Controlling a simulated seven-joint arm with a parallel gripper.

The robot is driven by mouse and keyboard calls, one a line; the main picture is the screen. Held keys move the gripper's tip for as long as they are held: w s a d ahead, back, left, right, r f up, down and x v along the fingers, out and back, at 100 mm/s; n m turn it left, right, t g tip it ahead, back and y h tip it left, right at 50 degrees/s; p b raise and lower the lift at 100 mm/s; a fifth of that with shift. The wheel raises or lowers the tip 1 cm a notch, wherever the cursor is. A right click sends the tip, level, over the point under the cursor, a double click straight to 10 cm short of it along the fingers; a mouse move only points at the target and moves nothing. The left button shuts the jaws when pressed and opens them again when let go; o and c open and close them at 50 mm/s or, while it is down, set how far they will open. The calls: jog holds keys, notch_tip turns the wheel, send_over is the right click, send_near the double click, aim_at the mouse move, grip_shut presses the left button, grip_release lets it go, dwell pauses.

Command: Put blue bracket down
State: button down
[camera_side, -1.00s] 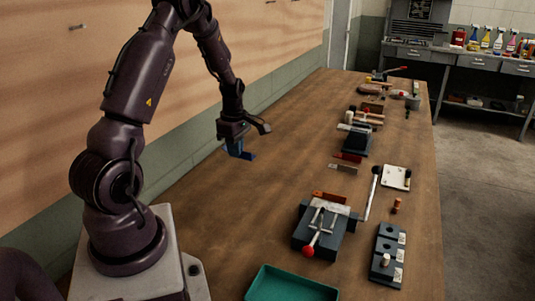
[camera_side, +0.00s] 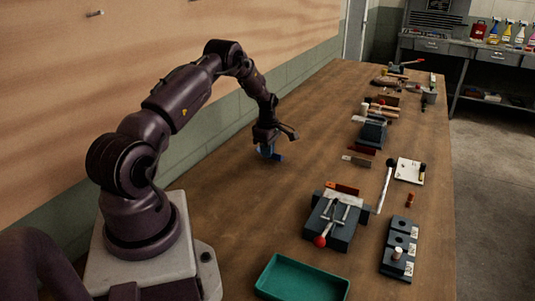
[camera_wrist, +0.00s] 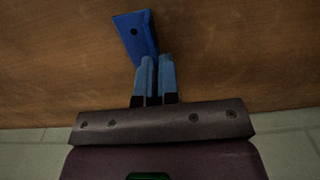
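The blue bracket (camera_wrist: 133,34) is an angled piece with a hole in its flat face, seen at the top of the wrist view. My gripper (camera_wrist: 155,75) has its two blue-grey fingers close together on the bracket's near part. In the side view my gripper (camera_side: 266,143) points down over the left part of the wooden table, with the bracket (camera_side: 277,157) below it. The bracket is at or just above the table top; I cannot tell whether it touches. The fingers partly hide the bracket's near end.
The wooden table (camera_side: 230,205) is clear around the bracket. To the right stand a dark clamp fixture (camera_side: 335,222), a dark block with holes (camera_side: 398,247) and a white plate (camera_side: 409,171). A green tray (camera_side: 300,278) lies at the near edge. The wall runs along the left.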

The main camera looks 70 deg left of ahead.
jog(key=shift+f, duration=0.65)
jog(key=shift+f, duration=0.1)
jog(key=c, duration=1.3)
grip_release()
jog(key=shift+c, duration=0.2)
